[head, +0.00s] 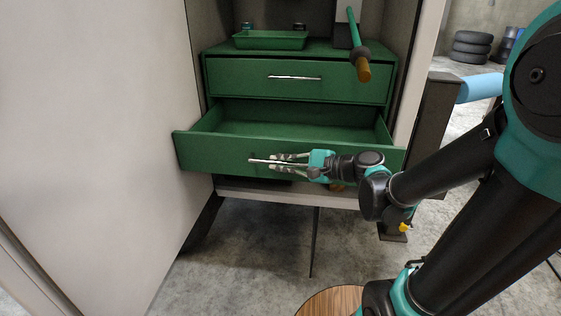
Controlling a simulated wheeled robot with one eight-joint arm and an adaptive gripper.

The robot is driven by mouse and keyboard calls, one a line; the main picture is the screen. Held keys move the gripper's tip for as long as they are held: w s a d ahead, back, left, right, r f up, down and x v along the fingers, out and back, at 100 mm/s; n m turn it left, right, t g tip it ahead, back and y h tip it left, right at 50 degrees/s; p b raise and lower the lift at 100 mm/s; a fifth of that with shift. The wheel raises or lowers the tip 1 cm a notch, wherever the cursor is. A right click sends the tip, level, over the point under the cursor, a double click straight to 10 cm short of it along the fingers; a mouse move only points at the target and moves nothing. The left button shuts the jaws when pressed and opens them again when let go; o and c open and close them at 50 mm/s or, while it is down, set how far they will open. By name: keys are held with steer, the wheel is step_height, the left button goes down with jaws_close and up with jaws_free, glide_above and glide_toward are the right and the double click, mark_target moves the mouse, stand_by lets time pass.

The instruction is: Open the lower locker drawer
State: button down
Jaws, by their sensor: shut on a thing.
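The lower locker drawer (215,153) is green and stands pulled out from the green drawer cabinet. Its inside shows and looks empty. Its silver bar handle (262,161) is on the front panel. My gripper (280,162) is at the drawer front, shut on the handle from the right. The gripper hides part of the handle and of the front panel. The upper drawer (335,82) is closed and has a silver handle (295,77).
A green tray (270,40) sits on the cabinet top. A hammer-like tool with a green handle (355,28) stands at its right. A pale locker door (90,140) fills the left side. Below the drawer is a shelf edge (285,193) and open concrete floor. Tyres (472,46) are stacked at the back right.

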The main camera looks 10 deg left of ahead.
steer(key=c, duration=1.9)
jaws_free()
steer(key=shift+v, duration=6.05)
